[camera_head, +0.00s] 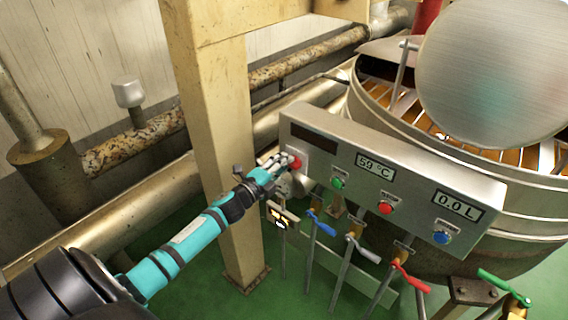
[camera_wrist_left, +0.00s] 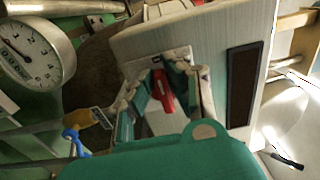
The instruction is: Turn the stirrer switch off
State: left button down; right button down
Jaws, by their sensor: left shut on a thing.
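The stirrer switch is a red knob (camera_head: 296,163) on a pale plate at the left end of the grey control panel (camera_head: 430,190). In the left wrist view the red switch (camera_wrist_left: 163,92) sits between my two fingers, tilted relative to the picture. My left gripper (camera_head: 283,161) is shut on it, and it also shows in the left wrist view (camera_wrist_left: 172,80). The fingers partly cover the switch and its plate. A dark blank display (camera_head: 314,138) is above the switch. My right gripper is not in view.
Further right on the panel are green (camera_head: 338,183), red (camera_head: 386,208) and blue (camera_head: 441,238) knobs. Valve levers with blue (camera_head: 321,222), red (camera_head: 410,279) and green (camera_head: 503,283) handles stand below. The kettle (camera_head: 515,215) is behind, a beige post (camera_head: 218,130) left.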

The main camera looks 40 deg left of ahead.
pick_arm(q)
jog(key=shift+f, duration=0.1)
jog(key=c, duration=1.3)
grip_release()
jog(key=shift+c, duration=0.2)
jog(key=shift+s, duration=0.15)
jog(key=s+a, duration=0.1)
jog(key=s, duration=1)
jog(key=shift+s, duration=0.4)
